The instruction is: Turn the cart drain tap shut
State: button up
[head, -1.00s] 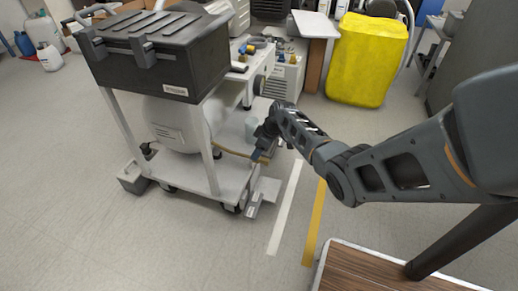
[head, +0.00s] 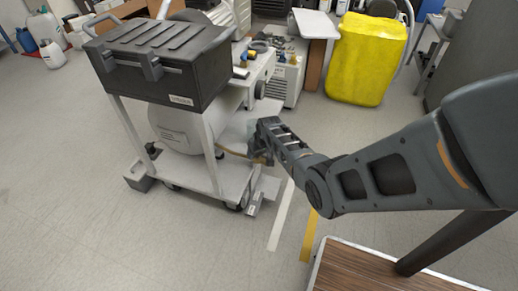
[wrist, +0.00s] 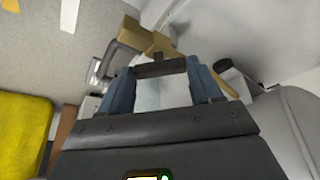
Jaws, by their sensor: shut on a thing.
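The wheeled cart (head: 215,178) stands left of centre in the head view, with a pale tank (head: 176,128) on its lower deck. A tan pipe (head: 232,153) runs from the tank toward my gripper (head: 258,142) at the cart's right side. In the wrist view, brass-coloured tap parts (wrist: 146,40) lie just beyond my gripper (wrist: 162,70). Its two blue fingers are closed about a dark bar at their tips, which looks like the tap's handle. The fingers hide much of the tap, and its exact angle cannot be told.
A black case (head: 165,60) sits on top of the cart. A yellow container (head: 366,58) stands at the back right. A wood-topped table (head: 360,270) is at the front right. Striped floor (head: 283,215) lies clear between cart and table.

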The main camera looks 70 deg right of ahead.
jog(key=m, duration=0.1)
jog(key=m+g, duration=0.1)
jog(key=m, duration=0.1)
jog(key=m+h, duration=0.1)
jog(key=shift+w+a+m+g, duration=0.2)
jog(key=shift+w+m+g, duration=0.05)
jog(key=shift+m+g, duration=0.05)
jog(key=shift+w+m+g+h+b, duration=0.15)
jog(key=shift+m+g+b, duration=0.35)
jog(key=shift+m, duration=0.6)
jog(key=shift+s+m+g+h+b, duration=0.15)
jog(key=shift+m+g+b, duration=0.15)
jog(key=shift+m+b, duration=0.55)
jog(key=shift+w+m, duration=0.1)
jog(key=shift+m, duration=0.25)
jog(key=o, duration=1.1)
jog(key=shift+c, duration=0.2)
jog(key=shift+r+p, duration=0.1)
jog(key=shift+p, duration=0.2)
jog(key=p+v, duration=0.4)
jog(key=v, duration=0.3)
jog(key=shift+r, duration=0.3)
jog(key=shift+a, duration=0.15)
